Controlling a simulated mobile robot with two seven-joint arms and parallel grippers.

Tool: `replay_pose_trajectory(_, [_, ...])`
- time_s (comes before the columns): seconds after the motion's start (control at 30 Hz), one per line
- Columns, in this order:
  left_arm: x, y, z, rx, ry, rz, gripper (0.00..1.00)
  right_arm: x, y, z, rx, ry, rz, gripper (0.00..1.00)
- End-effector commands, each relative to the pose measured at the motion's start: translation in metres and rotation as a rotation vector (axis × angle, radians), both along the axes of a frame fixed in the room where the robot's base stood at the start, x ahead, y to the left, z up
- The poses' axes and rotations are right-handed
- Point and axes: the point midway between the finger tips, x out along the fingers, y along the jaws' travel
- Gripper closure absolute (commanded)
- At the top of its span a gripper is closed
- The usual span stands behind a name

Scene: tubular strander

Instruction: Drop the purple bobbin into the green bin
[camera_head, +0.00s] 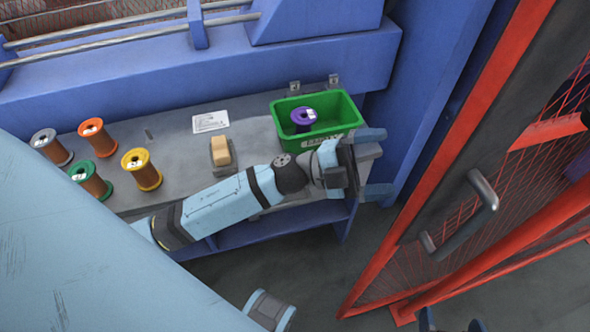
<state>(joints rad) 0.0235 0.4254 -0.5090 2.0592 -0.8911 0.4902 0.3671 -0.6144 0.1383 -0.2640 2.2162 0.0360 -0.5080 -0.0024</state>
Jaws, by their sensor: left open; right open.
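The purple bobbin (303,117) is inside the green bin (352,112), toward its left side, with its purple flange facing up. The bin stands at the right end of the grey bench. My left gripper (374,163) is open and empty. It is just in front of the bin's right front corner, with its fingers pointing right, apart from the bobbin. Its arm crosses in front of the bench and hides part of the bench edge. My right gripper (451,324) shows only in part at the bottom edge, open, over the floor.
Grey, orange, green and yellow-flanged bobbins (142,170) stand on the left of the bench (180,145). A tan block (220,151) and a white label (210,122) lie mid-bench. A blue machine frame (190,70) rises behind. A red mesh gate (440,160) with a handle stands at right.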

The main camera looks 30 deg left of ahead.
Motion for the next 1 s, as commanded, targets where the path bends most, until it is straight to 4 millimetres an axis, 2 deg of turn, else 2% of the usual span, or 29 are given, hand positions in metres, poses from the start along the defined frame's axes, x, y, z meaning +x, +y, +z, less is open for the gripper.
replay_pose_trajectory(0.03, [-0.001, 0.009, -0.008, -0.094, 0.114, 0.094, 0.03, 0.0, 0.0, 0.0, 0.0, 0.0, 0.0, 0.04])
replay_pose_trajectory(0.13, [0.0, 0.034, -0.034, -0.234, 0.352, 0.286, 0.03, 0.0, 0.0, 0.0, -0.001, 0.001, 0.001, 0.04])
replay_pose_trajectory(0.23, [-0.009, 0.06, -0.075, -0.327, 0.622, 0.463, 0.03, 0.0, -0.001, -0.001, -0.002, 0.002, 0.0, 0.04])
replay_pose_trajectory(0.4, [-0.053, 0.087, -0.152, -0.382, 1.065, 0.668, 0.03, 0.0, -0.001, -0.003, -0.004, 0.005, 0.0, 0.04])
replay_pose_trajectory(0.5, [-0.081, 0.093, -0.182, -0.384, 1.253, 0.722, 0.03, -0.001, -0.001, -0.004, -0.005, 0.007, 0.0, 0.04])
replay_pose_trajectory(0.6, [-0.1, 0.095, -0.198, -0.376, 1.367, 0.744, 0.03, -0.001, -0.001, -0.005, -0.005, 0.008, 0.0, 0.04])
replay_pose_trajectory(0.7, [-0.108, 0.095, -0.204, -0.372, 1.412, 0.751, 0.03, 0.0, -0.001, -0.005, -0.005, 0.008, 0.0, 0.04])
replay_pose_trajectory(1.0, [-0.109, 0.095, -0.203, -0.371, 1.416, 0.751, 0.03, 0.0, -0.001, 0.001, -0.004, 0.001, 0.001, 0.04])
